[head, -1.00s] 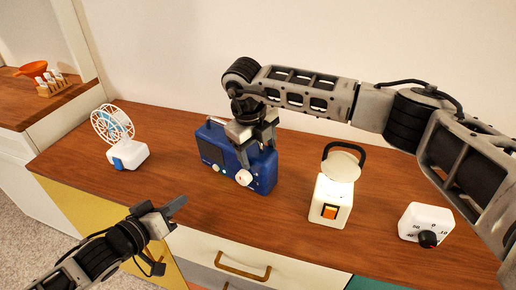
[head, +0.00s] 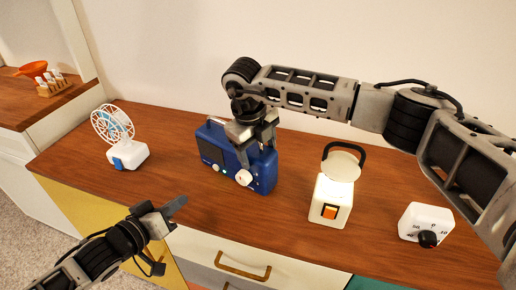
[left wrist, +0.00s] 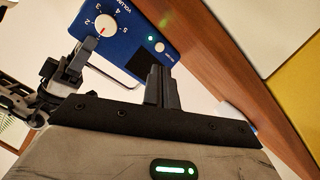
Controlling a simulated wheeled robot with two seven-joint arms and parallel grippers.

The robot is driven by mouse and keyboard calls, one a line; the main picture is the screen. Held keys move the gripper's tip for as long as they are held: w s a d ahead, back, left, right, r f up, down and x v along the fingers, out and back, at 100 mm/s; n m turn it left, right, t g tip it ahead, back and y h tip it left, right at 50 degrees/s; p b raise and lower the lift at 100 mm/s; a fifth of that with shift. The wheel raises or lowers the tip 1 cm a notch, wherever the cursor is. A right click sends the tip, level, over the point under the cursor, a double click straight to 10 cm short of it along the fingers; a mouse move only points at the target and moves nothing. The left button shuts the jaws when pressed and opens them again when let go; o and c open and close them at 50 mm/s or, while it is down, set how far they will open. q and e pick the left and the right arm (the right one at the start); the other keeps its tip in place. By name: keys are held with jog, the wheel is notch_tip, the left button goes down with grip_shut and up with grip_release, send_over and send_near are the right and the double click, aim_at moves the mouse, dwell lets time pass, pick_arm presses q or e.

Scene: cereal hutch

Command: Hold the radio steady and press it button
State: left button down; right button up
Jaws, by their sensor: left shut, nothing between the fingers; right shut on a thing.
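The blue radio (head: 212,157) stands upright on the wooden counter, with a dark speaker grille, a white dial and small round buttons on its front. My right gripper (head: 257,152) reaches from above and is shut on the radio's top right part.
A white and blue fan (head: 127,155) stands left of the radio. A white device with an orange switch (head: 330,200) and a white timer (head: 424,222) stand to the right. Drawers with a brass handle (head: 242,272) lie below the counter's front edge.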

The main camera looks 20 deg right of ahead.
jog(key=shift+s+f, duration=0.1)
jog(key=shift+f, duration=0.15)
